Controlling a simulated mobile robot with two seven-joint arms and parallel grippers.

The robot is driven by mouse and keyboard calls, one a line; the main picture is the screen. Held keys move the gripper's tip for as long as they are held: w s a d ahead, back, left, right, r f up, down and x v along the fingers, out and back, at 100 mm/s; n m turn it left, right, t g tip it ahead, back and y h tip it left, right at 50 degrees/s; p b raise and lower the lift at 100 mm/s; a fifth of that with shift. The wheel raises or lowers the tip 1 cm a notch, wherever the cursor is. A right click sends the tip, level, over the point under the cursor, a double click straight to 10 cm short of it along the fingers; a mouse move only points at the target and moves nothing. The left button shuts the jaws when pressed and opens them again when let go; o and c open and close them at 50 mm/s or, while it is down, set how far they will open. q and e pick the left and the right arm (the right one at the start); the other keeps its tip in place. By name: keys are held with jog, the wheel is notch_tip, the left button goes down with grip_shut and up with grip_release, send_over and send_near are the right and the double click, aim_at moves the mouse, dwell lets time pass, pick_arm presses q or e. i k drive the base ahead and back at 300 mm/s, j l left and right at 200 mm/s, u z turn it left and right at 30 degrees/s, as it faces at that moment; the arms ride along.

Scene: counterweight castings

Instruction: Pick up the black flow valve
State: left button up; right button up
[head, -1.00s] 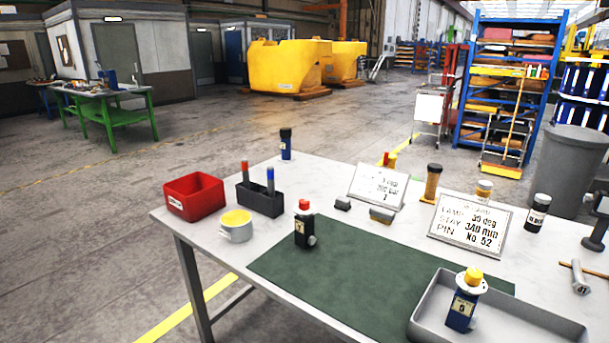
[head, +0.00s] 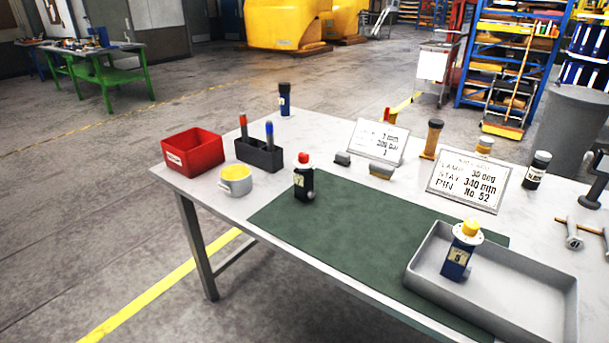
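The black flow valve (head: 304,183) stands upright on the left end of the green mat (head: 350,235). It has a red knob on top, a pale label on its front and a small silver fitting low on its right side. A blue valve (head: 459,255) with a yellow knob and a white collar stands in the grey tray (head: 423,283) at the right. Neither of my grippers shows in the head view.
A red bin (head: 193,152), a black holder with markers (head: 259,154) and a white cup with yellow contents (head: 236,181) stand left of the black valve. Two sign plates (head: 468,182) stand behind the mat. The mat's middle is clear.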

aim_at(303, 174)
jog(key=i+j+z, duration=0.65)
jog(key=j+z, duration=0.15)
jog(key=j, duration=0.15)
